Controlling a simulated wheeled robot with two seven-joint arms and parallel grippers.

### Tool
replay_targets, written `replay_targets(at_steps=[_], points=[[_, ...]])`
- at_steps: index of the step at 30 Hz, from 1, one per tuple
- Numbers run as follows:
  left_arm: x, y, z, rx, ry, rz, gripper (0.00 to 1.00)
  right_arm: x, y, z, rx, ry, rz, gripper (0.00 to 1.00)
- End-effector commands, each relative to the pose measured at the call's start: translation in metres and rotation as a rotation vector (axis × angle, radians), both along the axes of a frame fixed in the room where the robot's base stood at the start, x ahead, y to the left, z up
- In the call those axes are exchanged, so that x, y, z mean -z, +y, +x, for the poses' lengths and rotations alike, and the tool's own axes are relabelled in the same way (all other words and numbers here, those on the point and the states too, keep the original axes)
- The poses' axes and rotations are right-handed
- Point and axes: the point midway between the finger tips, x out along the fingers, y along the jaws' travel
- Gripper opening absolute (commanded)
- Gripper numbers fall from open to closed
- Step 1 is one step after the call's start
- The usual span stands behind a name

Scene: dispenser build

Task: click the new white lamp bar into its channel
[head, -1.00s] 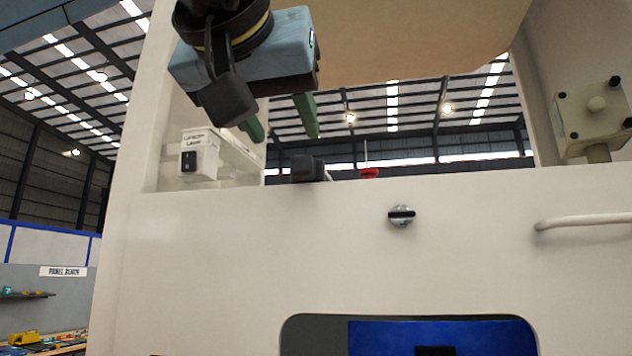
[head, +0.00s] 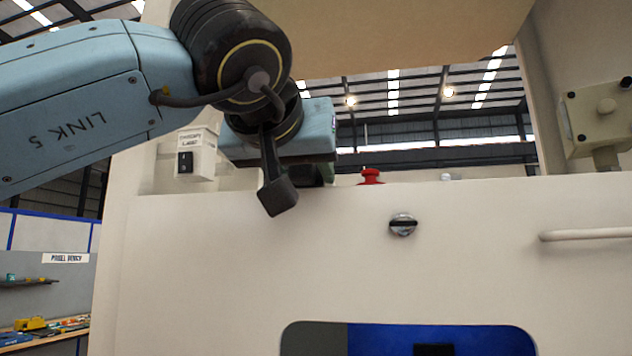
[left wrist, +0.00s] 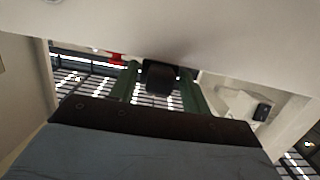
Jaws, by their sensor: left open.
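My left gripper (head: 308,178) hangs by the upper opening of the white cabinet, its fingers mostly hidden behind the wrist and the ledge in the head view. In the left wrist view its two green fingers (left wrist: 160,84) are apart, with a black block (left wrist: 160,77) showing between them. I cannot tell whether the fingers touch the block. A white box with a lamp label and black switch (head: 197,154) stands left of the gripper; it also shows in the left wrist view (left wrist: 240,104). I cannot make out the white lamp bar or its channel. My right gripper is not in view.
A red knob (head: 370,176) stands on the ledge right of the gripper. The cabinet front (head: 230,260) has a key lock (head: 403,225) and a white handle (head: 590,235). A beige box (head: 597,115) is at the right.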

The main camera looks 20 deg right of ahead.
Motion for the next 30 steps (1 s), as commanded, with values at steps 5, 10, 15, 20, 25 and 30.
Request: replay_targets(at_steps=[5,10,15,20,25,30], points=[[0.000,0.000,0.000,0.000,0.000,0.000,0.34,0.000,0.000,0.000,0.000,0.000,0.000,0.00],[0.000,0.000,0.000,0.000,0.000,0.000,0.12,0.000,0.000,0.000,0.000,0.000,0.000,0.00],[-0.002,0.000,0.000,0.000,-0.002,-0.001,0.10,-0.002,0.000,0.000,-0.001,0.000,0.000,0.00],[-0.009,0.000,-0.001,0.000,-0.002,-0.001,0.10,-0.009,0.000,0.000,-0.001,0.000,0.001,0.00],[-0.017,0.000,0.000,0.000,-0.001,-0.002,0.10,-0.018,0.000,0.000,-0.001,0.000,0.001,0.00],[-0.024,0.000,0.000,0.001,-0.001,-0.002,0.10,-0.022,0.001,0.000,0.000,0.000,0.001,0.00]])
